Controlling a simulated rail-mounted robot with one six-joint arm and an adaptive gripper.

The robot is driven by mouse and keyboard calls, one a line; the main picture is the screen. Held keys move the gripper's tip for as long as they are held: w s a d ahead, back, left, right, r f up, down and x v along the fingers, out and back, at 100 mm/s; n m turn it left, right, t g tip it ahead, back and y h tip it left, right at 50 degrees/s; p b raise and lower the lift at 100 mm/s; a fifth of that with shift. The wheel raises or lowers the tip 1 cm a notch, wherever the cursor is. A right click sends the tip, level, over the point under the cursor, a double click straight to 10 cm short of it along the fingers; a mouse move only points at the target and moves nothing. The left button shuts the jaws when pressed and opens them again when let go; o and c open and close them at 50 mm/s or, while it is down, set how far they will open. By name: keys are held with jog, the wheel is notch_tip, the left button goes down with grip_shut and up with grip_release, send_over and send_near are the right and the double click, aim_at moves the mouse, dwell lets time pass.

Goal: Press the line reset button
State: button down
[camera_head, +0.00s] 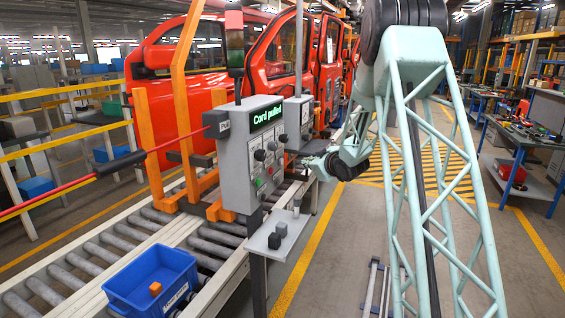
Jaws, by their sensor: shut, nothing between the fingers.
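A grey control box (237,158) stands on a post left of centre, with a lit green display (266,117) reading "Cord pulled". Its face carries dark knobs (260,155), a green button (258,184) and a small red one (270,171). The labels are too small to read, so I cannot tell which is the line reset button. My gripper (308,163) is to the right of the box, apart from its face and pointing left. It looks shut and empty, though small and partly dark in this view.
A second grey box (297,118) stands just behind. A small shelf (266,240) with dark blocks is below the control box. A blue bin (152,283) sits on the roller conveyor (90,262). A red cord (60,189) runs left. Red car bodies (190,95) stand behind.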

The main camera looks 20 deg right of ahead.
aim_at(281, 161)
jog(key=shift+w+d+f+t+y+p, duration=0.2)
jog(key=shift+w+d+f, duration=0.15)
jog(key=shift+d+f, duration=0.3)
jog(key=shift+w+d+f+t+y+p, duration=0.1)
jog(key=shift+w+d+f+y, duration=0.2)
jog(key=shift+f, duration=0.55)
jog(key=shift+d, duration=0.1)
jog(key=w+a, duration=0.6)
jog(key=shift+w, duration=0.3)
jog(key=shift+w+a+b, duration=0.65)
jog(key=shift+w, duration=0.1)
dwell(3.2)
jog(key=shift+s+d, duration=0.1)
jog(key=shift+d, duration=0.05)
dwell(0.3)
jog(key=shift+s+d+b, duration=0.35)
jog(key=shift+s+d, duration=0.15)
jog(key=shift+s, duration=0.15)
